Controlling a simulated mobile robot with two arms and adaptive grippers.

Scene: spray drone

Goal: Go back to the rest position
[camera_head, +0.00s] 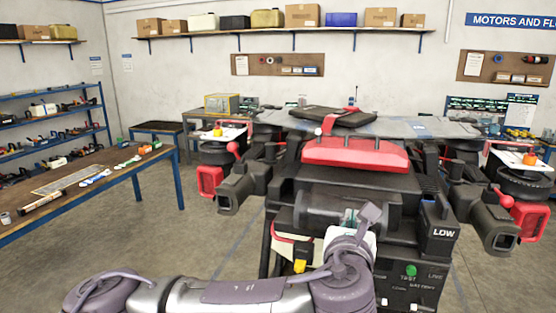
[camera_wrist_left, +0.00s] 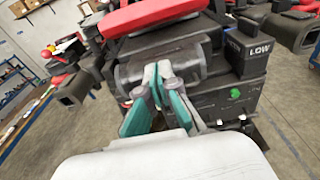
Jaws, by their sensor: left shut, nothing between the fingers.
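The spray drone is a large black machine with a red front panel (camera_head: 355,154) and folded arms at both sides. My left arm crosses the bottom of the head view. My left gripper (camera_head: 350,216) is partly hidden behind its own wrist, in front of the drone's dark cylinder (camera_head: 325,204). In the left wrist view the gripper (camera_wrist_left: 160,78) shows teal and grey fingers closed together and empty, in front of that cylinder. I cannot tell whether the tips touch it. My right gripper is not in view.
The drone body carries a block marked LOW (camera_head: 438,232) and a green button (camera_head: 410,270) at its lower right. A wooden workbench (camera_head: 110,174) with tools stands at the left. A wall shelf (camera_head: 285,30) holds several boxes. Grey floor is clear between the workbench and the drone.

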